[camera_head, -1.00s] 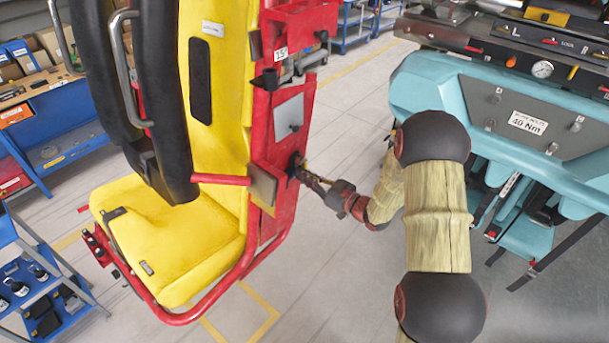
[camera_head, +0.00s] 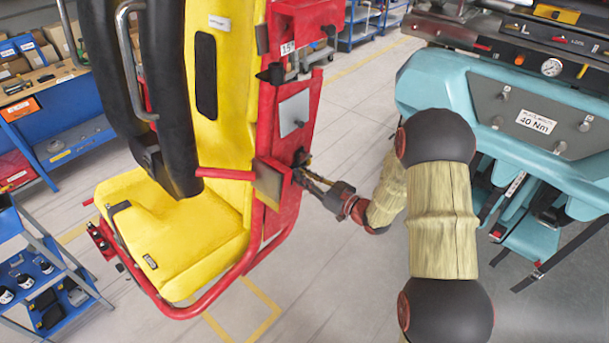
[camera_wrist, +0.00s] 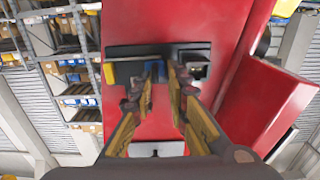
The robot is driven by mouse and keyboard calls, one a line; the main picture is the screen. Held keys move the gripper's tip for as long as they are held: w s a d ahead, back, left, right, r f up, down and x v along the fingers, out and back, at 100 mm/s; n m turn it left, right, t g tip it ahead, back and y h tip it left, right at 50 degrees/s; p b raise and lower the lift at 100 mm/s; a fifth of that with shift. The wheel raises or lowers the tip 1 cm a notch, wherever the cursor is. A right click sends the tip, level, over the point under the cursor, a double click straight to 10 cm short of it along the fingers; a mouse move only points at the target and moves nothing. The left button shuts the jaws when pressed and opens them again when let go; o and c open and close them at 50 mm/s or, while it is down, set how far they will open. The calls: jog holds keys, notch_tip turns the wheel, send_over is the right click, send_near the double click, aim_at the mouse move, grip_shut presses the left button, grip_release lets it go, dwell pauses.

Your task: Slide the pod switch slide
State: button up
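The yellow and red seat pod (camera_head: 285,205) stands left of centre in the head view. In the wrist view its red side carries a dark horizontal switch panel (camera_wrist: 128,53). My gripper (camera_head: 303,174) reaches this panel from the right. In the wrist view my gripper (camera_wrist: 161,78) has its fingers apart, with a narrow gap, in front of the panel's middle. Small blue parts show near the left fingertip. Contact is unclear.
A red flange (camera_wrist: 268,100) juts out to the right of my gripper. A grey plate (camera_head: 293,113) sits above the switch area. A teal machine (camera_head: 440,88) stands on the right, close to my arm. Blue shelves and benches (camera_head: 75,130) are on the left.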

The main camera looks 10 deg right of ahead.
jog(key=shift+o, duration=0.7)
jog(key=shift+d, duration=0.1)
jog(key=v, duration=1.2)
